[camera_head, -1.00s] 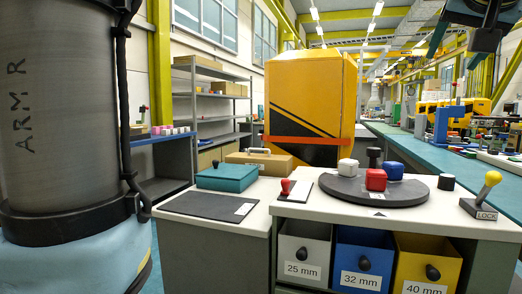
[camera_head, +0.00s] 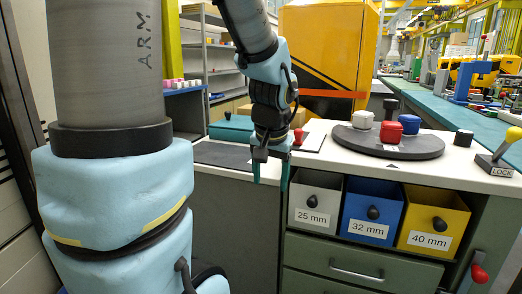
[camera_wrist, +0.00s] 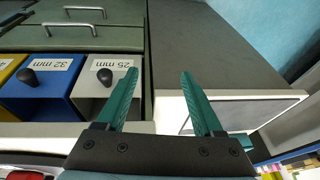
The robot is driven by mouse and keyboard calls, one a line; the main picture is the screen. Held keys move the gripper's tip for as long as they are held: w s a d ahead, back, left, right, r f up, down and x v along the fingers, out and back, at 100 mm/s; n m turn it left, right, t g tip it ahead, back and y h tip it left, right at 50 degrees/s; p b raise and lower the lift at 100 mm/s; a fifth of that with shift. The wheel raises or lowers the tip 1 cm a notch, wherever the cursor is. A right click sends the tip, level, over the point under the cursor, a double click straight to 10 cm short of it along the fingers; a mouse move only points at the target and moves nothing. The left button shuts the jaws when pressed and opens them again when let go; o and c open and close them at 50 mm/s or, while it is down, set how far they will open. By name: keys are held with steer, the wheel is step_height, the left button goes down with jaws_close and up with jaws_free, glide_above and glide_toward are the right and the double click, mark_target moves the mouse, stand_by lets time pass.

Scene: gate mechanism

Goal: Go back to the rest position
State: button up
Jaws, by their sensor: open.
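My gripper (camera_head: 271,172) hangs fingers down in front of the workbench, left of the drawer bins, in the head view. Its two teal fingers are apart with nothing between them, and they also show in the wrist view (camera_wrist: 160,100). A lever with a yellow knob (camera_head: 513,134) stands at the right by a LOCK label. No marked rest position shows.
The 25 mm bin (camera_head: 314,204), 32 mm bin (camera_head: 371,213) and 40 mm bin (camera_head: 432,221) sit in the bench front. A red button (camera_head: 298,134), teal box (camera_head: 231,129) and dark mat (camera_head: 222,154) are on top. Floor is free left of the bench.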

steer(key=s+a+f+n+g, duration=0.1)
steer(key=s+a+f+n, duration=0.25)
steer(key=a+f, duration=0.4)
step_height(320, 180, down, 22)
steer(key=s+a+g+b, duration=0.1)
steer(key=s+b, duration=0.1)
steer(key=b, duration=2.1)
step_height(320, 180, up, 38)
steer(key=p, duration=3.8)
steer(key=shift+a, duration=0.15)
